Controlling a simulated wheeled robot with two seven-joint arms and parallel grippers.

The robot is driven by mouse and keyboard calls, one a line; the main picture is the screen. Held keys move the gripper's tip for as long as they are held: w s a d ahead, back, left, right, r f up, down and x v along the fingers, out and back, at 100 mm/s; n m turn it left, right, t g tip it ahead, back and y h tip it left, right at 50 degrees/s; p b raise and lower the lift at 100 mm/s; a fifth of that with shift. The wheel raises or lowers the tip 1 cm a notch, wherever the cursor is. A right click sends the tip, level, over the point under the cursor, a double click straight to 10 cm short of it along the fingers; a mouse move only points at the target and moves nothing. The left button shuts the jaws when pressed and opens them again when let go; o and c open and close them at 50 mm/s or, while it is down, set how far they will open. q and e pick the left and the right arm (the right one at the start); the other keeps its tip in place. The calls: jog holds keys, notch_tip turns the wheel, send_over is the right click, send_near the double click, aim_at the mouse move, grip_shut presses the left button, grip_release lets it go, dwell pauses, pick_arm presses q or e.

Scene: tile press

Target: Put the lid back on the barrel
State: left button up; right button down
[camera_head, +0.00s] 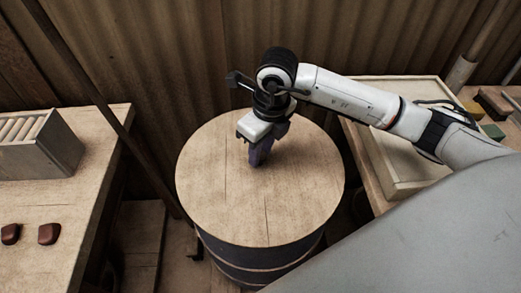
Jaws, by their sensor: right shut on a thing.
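The barrel (258,257) is dark with light bands and stands upright on the floor in the middle of the view. The round wooden lid (240,211) lies over its top and looks level; whether it is fully seated cannot be told. My right gripper (260,155) points down over the lid's far middle. It is shut, with its fingers at the lid's centre; the part they hold is hidden by the fingers. My left gripper does not show.
A wooden table (62,265) at left holds a metal rack (38,145) and two dark red pieces (49,233). At right a bench carries a pale tray (385,178) and coloured blocks (492,131). Corrugated wall stands behind.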

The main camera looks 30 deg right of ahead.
jog(key=shift+r, duration=0.1)
jog(key=c, duration=1.4)
grip_release()
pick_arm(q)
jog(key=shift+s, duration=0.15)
pick_arm(e)
jog(key=shift+o, duration=0.2)
jog(key=o, duration=0.5)
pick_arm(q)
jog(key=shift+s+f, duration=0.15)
